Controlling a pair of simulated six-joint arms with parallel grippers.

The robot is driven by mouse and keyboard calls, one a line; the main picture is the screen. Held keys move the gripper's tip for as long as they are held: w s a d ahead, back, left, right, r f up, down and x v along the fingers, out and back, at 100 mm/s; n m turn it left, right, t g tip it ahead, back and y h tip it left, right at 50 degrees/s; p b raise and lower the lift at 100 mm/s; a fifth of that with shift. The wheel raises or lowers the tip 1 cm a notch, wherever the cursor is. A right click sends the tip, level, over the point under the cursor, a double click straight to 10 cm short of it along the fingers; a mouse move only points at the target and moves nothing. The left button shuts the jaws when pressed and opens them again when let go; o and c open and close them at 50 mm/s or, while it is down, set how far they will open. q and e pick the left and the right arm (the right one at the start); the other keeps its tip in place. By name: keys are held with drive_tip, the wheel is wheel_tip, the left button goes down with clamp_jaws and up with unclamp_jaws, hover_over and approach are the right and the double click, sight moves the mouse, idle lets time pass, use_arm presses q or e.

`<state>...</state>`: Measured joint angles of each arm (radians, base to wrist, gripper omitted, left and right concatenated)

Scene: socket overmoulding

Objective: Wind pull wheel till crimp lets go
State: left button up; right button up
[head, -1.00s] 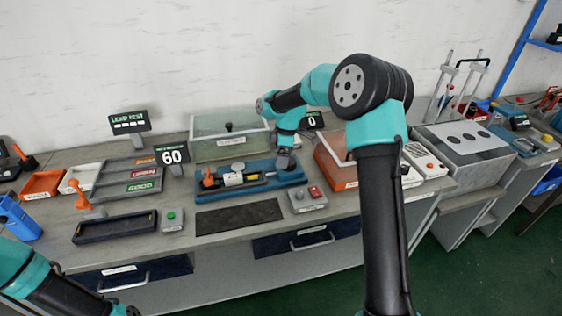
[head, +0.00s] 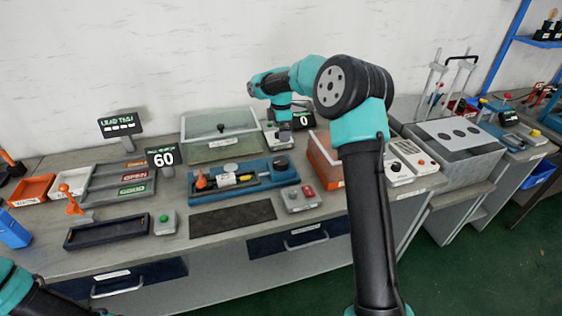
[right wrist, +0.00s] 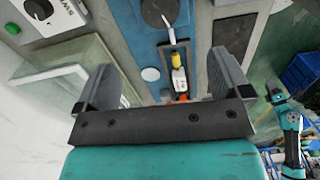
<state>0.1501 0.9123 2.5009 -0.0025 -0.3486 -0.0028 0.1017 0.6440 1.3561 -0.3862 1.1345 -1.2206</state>
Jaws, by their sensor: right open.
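The pull wheel is a dark round disc (head: 280,163) at the right end of the blue test fixture (head: 215,199). In the right wrist view the wheel (right wrist: 153,10) shows at the top with a pale crank handle (right wrist: 168,24). On the fixture lie a white block with a yellow crimp piece (head: 228,180) and an orange clamp (head: 201,180). In the right wrist view my right gripper (right wrist: 165,85) is open and empty, its fingers apart, with the fixture beyond.
A display (head: 162,157) reads 60 and another (head: 303,119) reads 0. A clear-lidded box (head: 222,133) stands behind the fixture. A red-and-grey button box (head: 300,198) sits in front at right. A dark mat (head: 232,217) lies clear before the fixture.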

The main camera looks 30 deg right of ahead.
sight(281, 160)
wheel_tip(281, 160, down, 15)
drive_tip(key=shift+r, duration=0.1)
idle(0.4)
drive_tip(key=c, duration=0.9)
drive_tip(key=shift+m, duration=0.3)
drive_tip(key=shift+m, duration=2.6)
